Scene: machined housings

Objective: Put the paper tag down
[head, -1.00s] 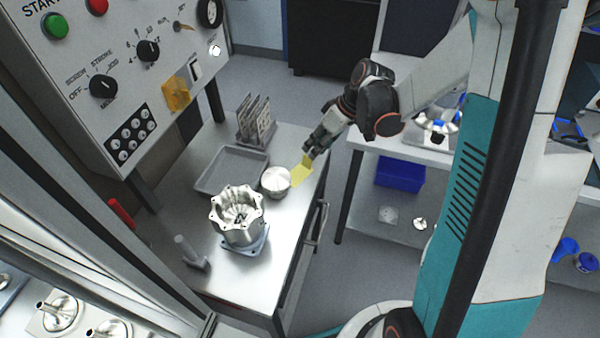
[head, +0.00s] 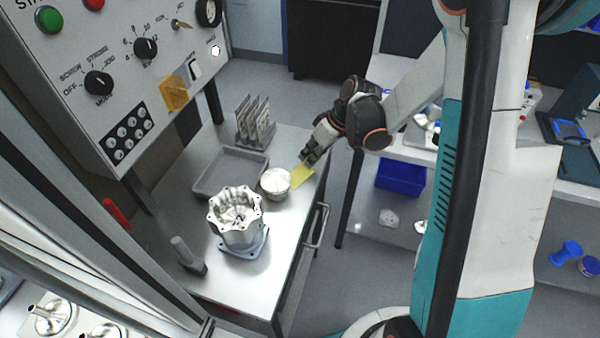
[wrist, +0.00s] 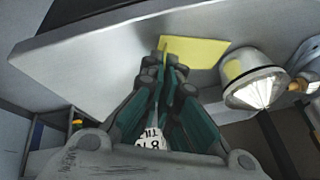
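The yellow paper tag (head: 303,176) is at the right edge of the steel bench, beside a round metal cap (head: 275,182). My gripper (head: 307,160) reaches in from the upper right, and its fingertips meet the tag's edge. In the wrist view, the fingers (wrist: 166,62) are close together on the near left corner of the tag (wrist: 196,52). The tag is flat and spreads to the right of the fingertips. I cannot tell whether it touches the bench or is just above it. The cap (wrist: 254,82) also shows there, right of the tag.
A grey tray (head: 228,176) lies left of the cap, with a rack of upright plates (head: 255,122) behind. A machined housing (head: 237,215) stands on a blue-grey base in front. A grey upright tool (head: 187,255) stands at the left. A control panel (head: 110,85) overhangs the bench's left side.

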